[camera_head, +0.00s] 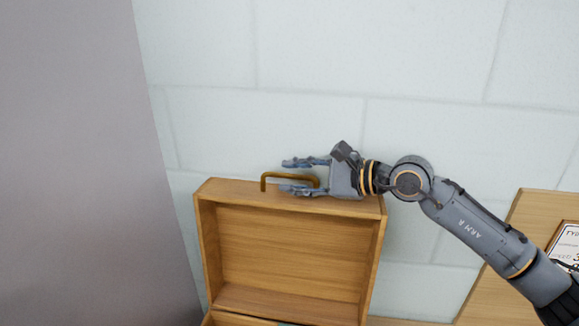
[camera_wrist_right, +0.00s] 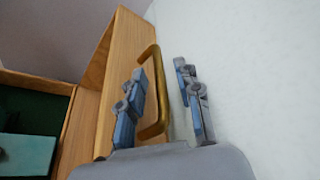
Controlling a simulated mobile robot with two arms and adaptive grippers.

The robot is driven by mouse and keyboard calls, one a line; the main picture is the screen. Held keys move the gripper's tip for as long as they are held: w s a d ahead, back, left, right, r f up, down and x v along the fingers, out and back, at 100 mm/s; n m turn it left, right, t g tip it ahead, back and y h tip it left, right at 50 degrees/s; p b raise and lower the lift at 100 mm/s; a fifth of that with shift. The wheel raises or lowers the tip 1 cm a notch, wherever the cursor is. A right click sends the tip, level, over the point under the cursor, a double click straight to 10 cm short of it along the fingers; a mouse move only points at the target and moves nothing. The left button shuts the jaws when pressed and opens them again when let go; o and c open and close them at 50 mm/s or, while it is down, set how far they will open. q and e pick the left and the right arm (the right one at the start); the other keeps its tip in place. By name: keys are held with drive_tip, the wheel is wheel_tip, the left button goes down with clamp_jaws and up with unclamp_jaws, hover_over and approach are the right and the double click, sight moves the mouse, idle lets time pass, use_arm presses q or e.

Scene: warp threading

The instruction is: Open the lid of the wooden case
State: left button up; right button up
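The wooden case's lid (camera_head: 290,245) stands raised and roughly upright, its hollow inner side facing the head camera. A brass bar handle (camera_head: 264,180) is on the lid's top edge; it also shows in the right wrist view (camera_wrist_right: 157,60). My right gripper (camera_head: 284,175) is at the handle with its fingers apart, one on each side of the bar. In the wrist view the right gripper (camera_wrist_right: 160,72) shows gaps beside the handle, so it looks open around it. The case's lower box (camera_wrist_right: 30,82) shows partly, with a dark green inside. My left gripper is not in view.
A pale block wall (camera_head: 300,60) stands close behind the lid and right gripper. A grey panel (camera_head: 80,150) fills the left side. A wooden board (camera_head: 520,215) with a framed sheet (camera_head: 568,243) is at the right. A teal item (camera_wrist_right: 25,155) lies in the box.

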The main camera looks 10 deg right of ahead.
drive_tip(key=shift+w+a, duration=0.25)
drive_tip(key=shift+a, duration=0.15)
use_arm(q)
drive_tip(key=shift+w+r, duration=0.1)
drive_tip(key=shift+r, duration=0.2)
use_arm(e)
drive_tip(key=shift+w+a+f, duration=0.1)
drive_tip(key=shift+w+f, duration=0.1)
drive_tip(key=shift+f, duration=0.05)
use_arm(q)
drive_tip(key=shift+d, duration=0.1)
use_arm(e)
clamp_jaws()
